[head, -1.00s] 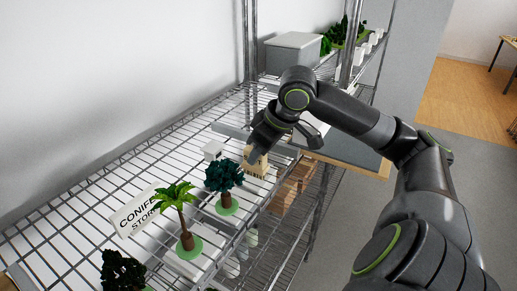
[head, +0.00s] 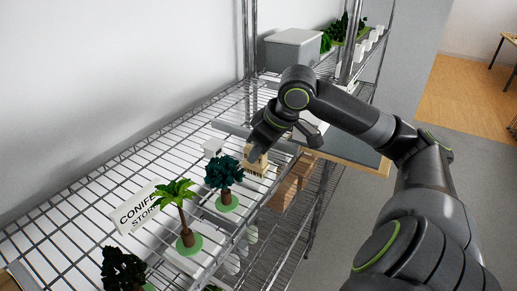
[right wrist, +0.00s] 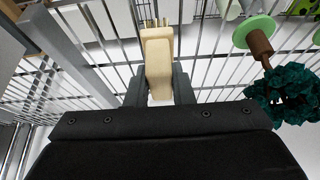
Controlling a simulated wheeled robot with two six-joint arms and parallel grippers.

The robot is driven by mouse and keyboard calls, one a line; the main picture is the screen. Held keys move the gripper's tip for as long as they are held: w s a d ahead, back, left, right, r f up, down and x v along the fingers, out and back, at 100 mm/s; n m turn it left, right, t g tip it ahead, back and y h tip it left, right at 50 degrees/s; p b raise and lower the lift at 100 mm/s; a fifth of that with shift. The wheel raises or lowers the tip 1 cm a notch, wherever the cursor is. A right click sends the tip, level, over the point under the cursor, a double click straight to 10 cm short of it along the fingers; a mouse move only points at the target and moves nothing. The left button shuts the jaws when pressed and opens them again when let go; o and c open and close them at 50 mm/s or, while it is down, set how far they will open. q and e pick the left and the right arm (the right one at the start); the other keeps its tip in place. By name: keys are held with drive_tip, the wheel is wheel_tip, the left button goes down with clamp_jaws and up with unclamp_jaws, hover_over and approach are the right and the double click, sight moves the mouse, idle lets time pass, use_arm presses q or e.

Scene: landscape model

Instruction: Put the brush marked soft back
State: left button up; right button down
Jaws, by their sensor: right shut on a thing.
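My right gripper (head: 258,152) is shut on a pale wooden brush-like piece, low over the wire shelf (head: 100,190). In the right wrist view the piece (right wrist: 158,62) sits between the two fingers (right wrist: 159,92), with thin pale prongs or bristles at its far end. No marking can be read on it, so I cannot tell whether it says soft. In the head view a pale block-like thing (head: 257,166) shows just under the fingertips, partly hidden by the gripper. My left gripper is not in view.
A dark green tree (head: 224,176), a palm (head: 184,215) and another dark tree (head: 122,268) stand near the shelf's front edge. A conifer sign (head: 137,208) and a small white block (head: 213,147) are close by. A grey box (head: 293,48) stands behind.

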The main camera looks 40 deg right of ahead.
drive_tip(key=c, duration=1.2)
unclamp_jaws()
drive_tip(key=shift+o, duration=0.2)
drive_tip(key=b+v, duration=0.6)
drive_tip(key=v, duration=1.1)
drive_tip(key=shift+r, duration=0.2)
